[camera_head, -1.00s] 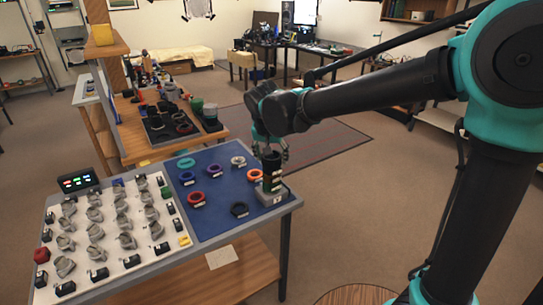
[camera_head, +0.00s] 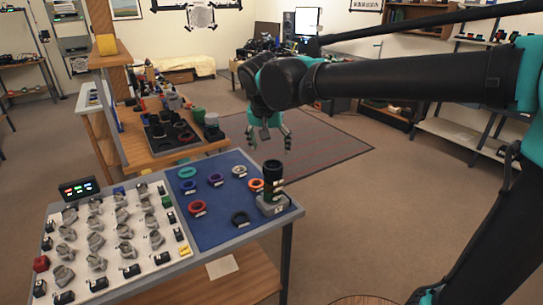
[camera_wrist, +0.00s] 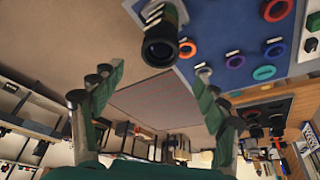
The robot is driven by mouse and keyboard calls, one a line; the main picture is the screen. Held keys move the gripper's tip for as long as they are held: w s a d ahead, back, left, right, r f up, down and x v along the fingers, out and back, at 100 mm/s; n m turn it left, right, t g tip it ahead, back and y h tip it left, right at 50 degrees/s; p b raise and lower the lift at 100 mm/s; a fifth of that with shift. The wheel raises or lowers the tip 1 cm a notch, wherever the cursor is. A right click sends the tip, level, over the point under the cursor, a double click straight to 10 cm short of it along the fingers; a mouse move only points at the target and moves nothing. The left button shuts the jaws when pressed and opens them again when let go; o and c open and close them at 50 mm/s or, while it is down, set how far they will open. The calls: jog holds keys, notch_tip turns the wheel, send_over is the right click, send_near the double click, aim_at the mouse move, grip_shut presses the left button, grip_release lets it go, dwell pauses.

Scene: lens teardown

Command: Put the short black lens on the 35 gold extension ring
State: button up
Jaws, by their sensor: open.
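The short black lens (camera_head: 272,168) stands upright on top of a stack on a small grey block (camera_head: 271,205) at the blue mat's right edge. It also shows end-on in the wrist view (camera_wrist: 160,50). Pale and greenish bands show on the stack below the lens; I cannot read a 35 or pick out the gold extension ring for certain. My gripper (camera_head: 269,146) is open and empty above the lens, apart from it. In the wrist view, the fingers (camera_wrist: 157,80) are spread wide, with the lens beyond them.
The blue mat (camera_head: 215,226) holds several coloured rings, including a red ring (camera_head: 198,208) and a black ring (camera_head: 240,218). A white tray (camera_head: 112,262) of grey and black parts lies to the left. Open floor lies right of the table.

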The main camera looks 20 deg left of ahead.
jog(key=w+d+f, duration=0.2)
jog(key=d+f, duration=0.4)
jog(key=d, duration=0.6)
jog(key=w+d+f, duration=0.1)
jog(key=d+f, duration=0.5)
jog(key=d, duration=0.7)
jog(key=s+d+f, duration=0.5)
jog(key=d, duration=0.3)
jog(key=s+d+f+m, duration=0.1)
jog(key=s+d+f, duration=0.4)
jog(key=d, duration=0.3)
jog(key=shift+s+f, duration=0.35)
jog(key=shift+f, duration=0.35)
